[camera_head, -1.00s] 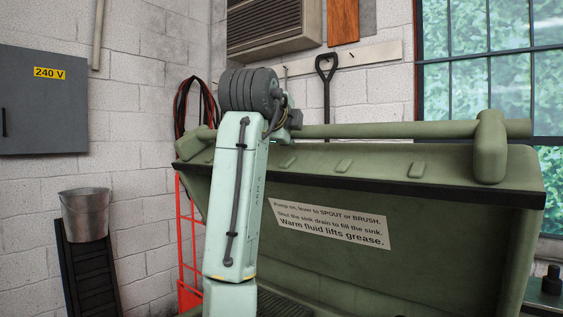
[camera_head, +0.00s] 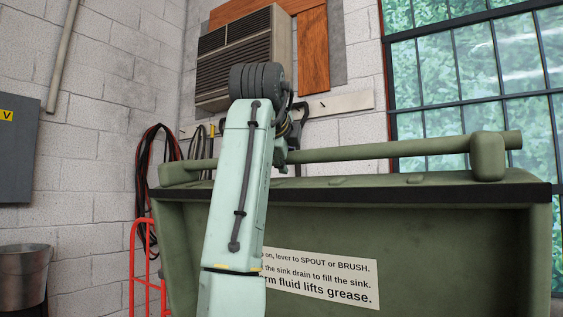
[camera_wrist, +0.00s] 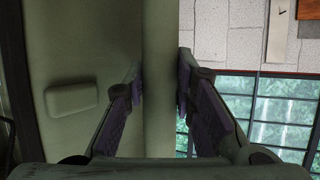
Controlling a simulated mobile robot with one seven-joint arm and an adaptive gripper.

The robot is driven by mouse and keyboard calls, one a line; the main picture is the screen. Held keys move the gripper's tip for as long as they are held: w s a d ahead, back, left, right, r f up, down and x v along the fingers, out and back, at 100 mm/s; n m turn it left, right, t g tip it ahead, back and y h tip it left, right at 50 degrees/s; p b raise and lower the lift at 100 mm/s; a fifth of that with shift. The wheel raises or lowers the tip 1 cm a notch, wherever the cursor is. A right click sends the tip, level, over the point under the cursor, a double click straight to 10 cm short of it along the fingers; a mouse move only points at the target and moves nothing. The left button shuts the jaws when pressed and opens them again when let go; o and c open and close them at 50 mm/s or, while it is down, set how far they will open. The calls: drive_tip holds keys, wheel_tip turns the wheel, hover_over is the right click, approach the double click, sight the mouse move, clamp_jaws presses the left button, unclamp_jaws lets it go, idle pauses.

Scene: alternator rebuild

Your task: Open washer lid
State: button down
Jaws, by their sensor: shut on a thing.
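The washer lid (camera_head: 430,230) is green with a dark strip along its edge, and it stands raised with its inner face towards the head camera. A white placard (camera_head: 330,277) is fixed on that inner face, partly hidden by my arm. A round green handle bar (camera_head: 390,151) runs along the lid's top edge on stubby brackets. In the wrist view the bar (camera_wrist: 159,60) lies between the two dark fingers of my gripper (camera_wrist: 160,88), which is shut on it. In the head view my arm hides most of the gripper.
A grey electrical box (camera_head: 18,120) and a metal bucket (camera_head: 22,278) are at the left. A red hand truck (camera_head: 138,265) stands beside the lid's left end. Hoses (camera_head: 150,180) hang on the wall behind. A vent unit (camera_head: 240,58) and a window (camera_head: 470,80) are at the back.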

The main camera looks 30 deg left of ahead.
drive_tip(key=c, duration=1.3)
unclamp_jaws()
drive_tip(key=shift+c, duration=0.2)
drive_tip(key=shift+s, duration=0.1)
drive_tip(key=v, duration=1.2)
